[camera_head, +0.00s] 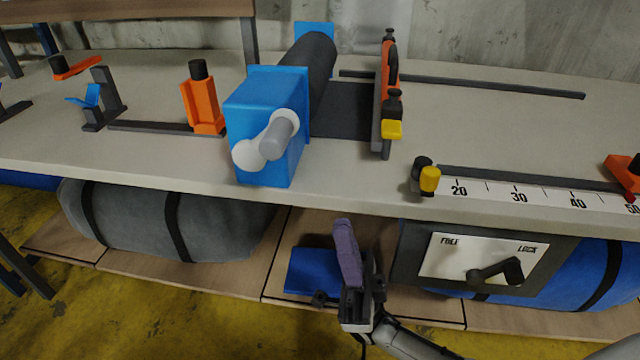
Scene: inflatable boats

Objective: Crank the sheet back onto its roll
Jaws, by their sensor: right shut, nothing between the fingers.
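The dark roll (309,62) lies across the bench with its near end in a blue housing (262,125). On the housing's near face is a white crank (250,154) with a grey handle (276,138) at its upper right. The dark sheet (342,108) lies flat on the bench from the roll to an orange and grey crossbar (386,90), where its edge is hidden. My right gripper (344,224) is shut and empty, pointing up in front of the bench edge, below and right of the crank and apart from it. My left gripper is out of view.
A FREE/LOCK panel (447,256) hangs below the bench edge; its dark lever (495,271) points right, toward LOCK. A numbered scale (540,197) runs along the front right. An orange post (203,98) stands left of the housing. Rolled bundles (140,222) lie on the lower shelf.

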